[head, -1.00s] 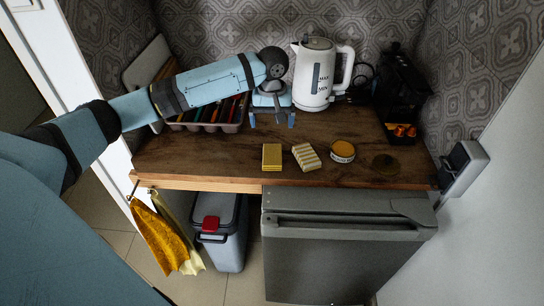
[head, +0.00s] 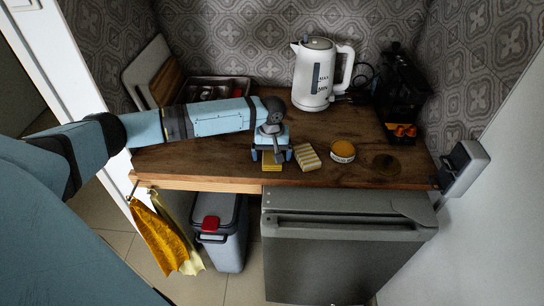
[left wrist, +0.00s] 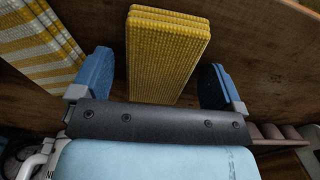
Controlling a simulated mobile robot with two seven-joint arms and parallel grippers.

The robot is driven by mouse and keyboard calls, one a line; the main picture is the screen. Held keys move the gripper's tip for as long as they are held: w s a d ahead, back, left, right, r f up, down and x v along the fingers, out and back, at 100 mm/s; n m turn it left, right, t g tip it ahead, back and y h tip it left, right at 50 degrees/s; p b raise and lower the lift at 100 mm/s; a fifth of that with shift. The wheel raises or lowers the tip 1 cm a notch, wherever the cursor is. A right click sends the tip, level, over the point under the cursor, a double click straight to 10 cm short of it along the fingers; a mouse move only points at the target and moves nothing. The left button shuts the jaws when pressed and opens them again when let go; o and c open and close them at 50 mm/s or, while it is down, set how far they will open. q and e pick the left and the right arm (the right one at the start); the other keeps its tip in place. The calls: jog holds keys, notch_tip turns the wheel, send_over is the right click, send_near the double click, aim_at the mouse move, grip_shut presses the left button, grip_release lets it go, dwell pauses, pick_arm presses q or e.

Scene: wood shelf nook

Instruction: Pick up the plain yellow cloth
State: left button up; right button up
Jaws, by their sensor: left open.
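The plain yellow cloth (head: 271,167) is a small folded block lying on the wooden counter near its front edge. In the head view my left gripper hides much of it. In the left wrist view the waffle-textured cloth (left wrist: 165,55) shows between the two blue fingers. My left gripper (head: 271,156) is open over the cloth, one finger on each side, with gaps to both in the left wrist view (left wrist: 157,82). I cannot tell its exact height above the counter. My right gripper is not in view.
A yellow-and-white striped cloth (head: 307,157) lies close on the right, also in the left wrist view (left wrist: 32,42). Beyond it are an orange-lidded tin (head: 342,151) and a dark disc (head: 386,164). A white kettle (head: 314,78) and black machine (head: 402,92) stand behind.

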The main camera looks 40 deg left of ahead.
pick_arm(q)
jog(key=c, duration=1)
notch_tip(320, 180, up, 20)
jog(key=shift+o, duration=0.3)
